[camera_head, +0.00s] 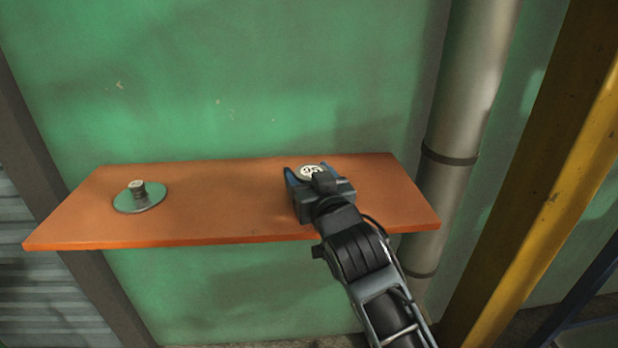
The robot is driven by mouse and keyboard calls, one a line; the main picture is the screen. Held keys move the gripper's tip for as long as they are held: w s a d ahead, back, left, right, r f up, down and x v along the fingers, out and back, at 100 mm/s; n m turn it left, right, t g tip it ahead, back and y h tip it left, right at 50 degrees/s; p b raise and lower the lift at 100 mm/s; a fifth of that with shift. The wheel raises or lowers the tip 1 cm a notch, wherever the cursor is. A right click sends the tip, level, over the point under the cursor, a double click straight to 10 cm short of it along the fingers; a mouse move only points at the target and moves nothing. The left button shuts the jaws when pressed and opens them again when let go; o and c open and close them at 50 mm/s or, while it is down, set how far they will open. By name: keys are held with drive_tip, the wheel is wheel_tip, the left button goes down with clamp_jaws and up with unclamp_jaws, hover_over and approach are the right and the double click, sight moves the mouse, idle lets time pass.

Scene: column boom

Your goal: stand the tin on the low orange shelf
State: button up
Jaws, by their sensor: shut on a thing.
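The low orange shelf (235,205) runs along the green wall. My gripper (306,173) is over the right half of the shelf, with its fingers pointing toward the wall. It is shut on the tin (311,170), whose pale round top with dark marks shows between the fingers. The tin looks upright. The gripper hides its sides and base, so I cannot tell whether it touches the shelf.
A green disc with a small grey knob (139,197) sits on the shelf's left part. A grey pipe (462,110) stands close behind the right end, with a yellow post (560,190) further right. The shelf's middle is clear.

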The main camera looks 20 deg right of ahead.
drive_tip(key=shift+f, duration=0.15)
drive_tip(key=shift+f, duration=0.2)
drive_tip(key=o, duration=1.3)
drive_tip(key=shift+c, duration=0.2)
drive_tip(key=shift+r, duration=0.1)
drive_tip(key=shift+s, duration=0.15)
drive_tip(key=s+a+b, duration=0.1)
drive_tip(key=s, duration=1)
drive_tip(key=shift+s, duration=0.4)
